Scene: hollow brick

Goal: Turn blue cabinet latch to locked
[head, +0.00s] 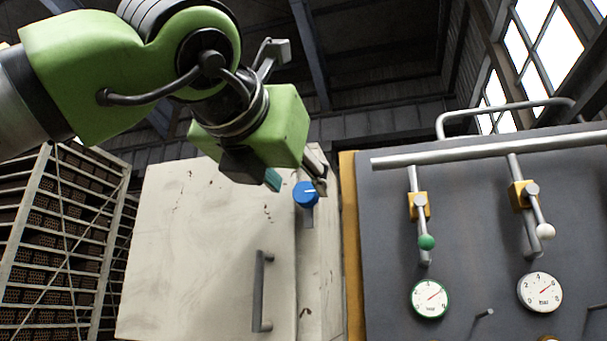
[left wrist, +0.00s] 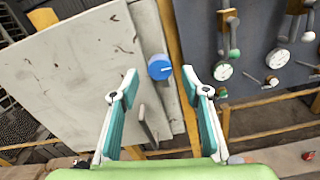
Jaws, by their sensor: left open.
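The blue round latch knob (head: 305,193) sits on the right edge of the cream, rust-spotted cabinet (head: 200,240). A white mark on the knob points right, and a short grey piece shows just below it. My left gripper (head: 297,182) is open and empty, with its fingertips at the knob in the head view. In the left wrist view the knob (left wrist: 159,67) shows between and slightly beyond the open teal fingertips (left wrist: 160,82). I see no clear contact between fingers and knob. My right gripper is in neither view.
A grey vertical handle (head: 262,290) is on the cabinet door below the knob. Right of a yellow post (head: 350,240) stands a dark panel (head: 460,220) with pipes, lever valves and gauges (head: 429,298). A rack of bricks (head: 60,250) stands at the left.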

